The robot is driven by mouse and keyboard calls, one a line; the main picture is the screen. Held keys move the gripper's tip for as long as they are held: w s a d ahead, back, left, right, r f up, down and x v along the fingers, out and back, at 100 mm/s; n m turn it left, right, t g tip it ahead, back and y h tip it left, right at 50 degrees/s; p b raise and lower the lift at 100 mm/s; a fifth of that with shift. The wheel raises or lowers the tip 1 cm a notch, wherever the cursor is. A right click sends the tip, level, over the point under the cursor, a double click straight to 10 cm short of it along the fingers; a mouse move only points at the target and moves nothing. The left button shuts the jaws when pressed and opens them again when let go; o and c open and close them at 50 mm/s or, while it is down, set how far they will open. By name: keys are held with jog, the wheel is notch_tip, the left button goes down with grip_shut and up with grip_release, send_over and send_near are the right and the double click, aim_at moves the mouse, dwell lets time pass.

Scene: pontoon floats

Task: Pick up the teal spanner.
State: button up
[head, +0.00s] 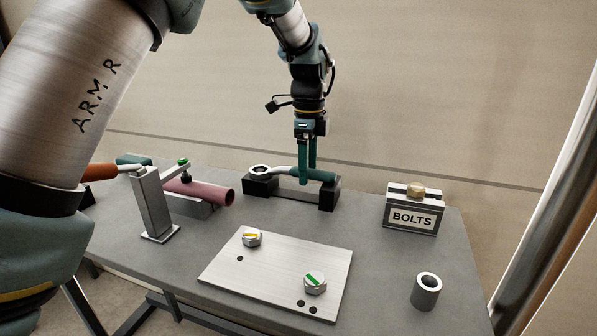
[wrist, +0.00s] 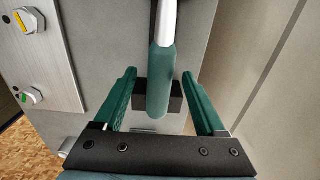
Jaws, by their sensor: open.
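The teal spanner (head: 325,175) lies across two black rest blocks (head: 331,197) at the back of the table. Its pale ring end points left and its teal handle right in the head view. My gripper (head: 307,176) points down over the handle, open. In the wrist view the spanner's handle (wrist: 160,85) runs between the two green fingers of my gripper (wrist: 159,77). Gaps show on both sides of the handle there. One black block (wrist: 174,97) shows under the handle end.
A metal plate (head: 285,272) with two marked bolts lies in front. A BOLTS box (head: 412,217) stands right, a steel sleeve (head: 426,291) front right. A metal post (head: 152,205), a pink tube (head: 213,191) and an orange-handled tool (head: 99,171) are left.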

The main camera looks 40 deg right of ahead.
jog(key=shift+c, duration=0.2)
grip_shut()
dwell(1.1)
